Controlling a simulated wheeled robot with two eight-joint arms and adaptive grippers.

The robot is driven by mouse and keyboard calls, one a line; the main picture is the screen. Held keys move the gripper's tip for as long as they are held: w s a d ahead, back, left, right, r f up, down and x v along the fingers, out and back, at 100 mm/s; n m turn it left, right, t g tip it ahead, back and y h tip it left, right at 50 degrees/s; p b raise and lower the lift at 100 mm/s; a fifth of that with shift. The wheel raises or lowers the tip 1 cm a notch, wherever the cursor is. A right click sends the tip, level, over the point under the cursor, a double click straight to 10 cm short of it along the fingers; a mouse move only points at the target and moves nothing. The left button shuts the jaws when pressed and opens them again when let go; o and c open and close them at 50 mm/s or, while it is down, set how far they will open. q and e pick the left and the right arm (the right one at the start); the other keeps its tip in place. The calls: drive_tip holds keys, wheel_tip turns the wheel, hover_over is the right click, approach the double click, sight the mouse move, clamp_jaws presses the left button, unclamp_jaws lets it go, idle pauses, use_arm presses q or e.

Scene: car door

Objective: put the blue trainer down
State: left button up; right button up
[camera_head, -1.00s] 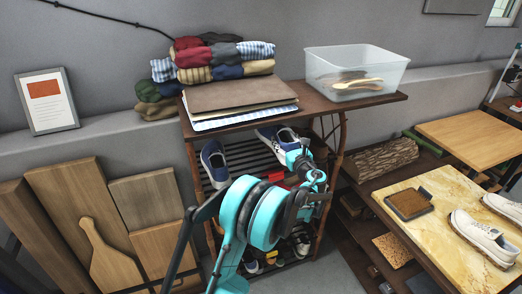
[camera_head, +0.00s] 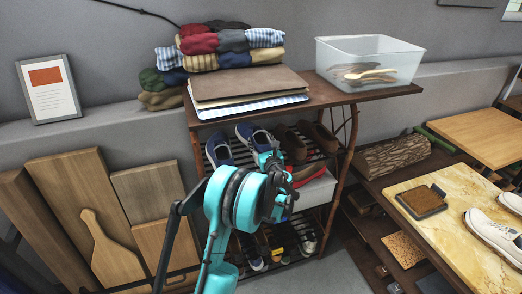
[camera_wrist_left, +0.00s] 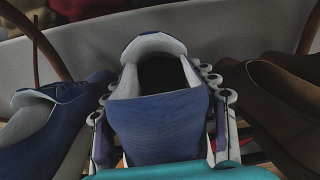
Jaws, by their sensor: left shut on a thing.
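The blue trainer (camera_head: 251,134) is at the upper slatted shelf of the rack, between a second blue trainer (camera_head: 219,150) on its left and brown shoes (camera_head: 310,138) on its right. My left gripper (camera_head: 270,160) is shut on it. In the left wrist view the held blue trainer (camera_wrist_left: 158,115) fills the middle, with a finger on each side and its opening facing up. The other trainer (camera_wrist_left: 55,125) and a brown shoe (camera_wrist_left: 285,95) flank it there. Whether its sole touches the slats is hidden. My right gripper is not in view.
The rack's wooden top (camera_head: 345,96) carries folded clothes (camera_head: 220,52) and a clear bin (camera_head: 368,62). Lower shelves hold a pale box (camera_head: 316,190) and more shoes. Wooden boards (camera_head: 85,215) lean at the left. A marble-patterned table (camera_head: 450,225) with white shoes stands at the right.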

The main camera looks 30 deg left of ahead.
use_arm(q)
drive_tip(key=shift+f+b, duration=0.5)
drive_tip(key=shift+f, duration=1)
drive_tip(key=shift+f, duration=0.1)
drive_tip(key=o, duration=1.6)
drive_tip(key=shift+c, duration=0.2)
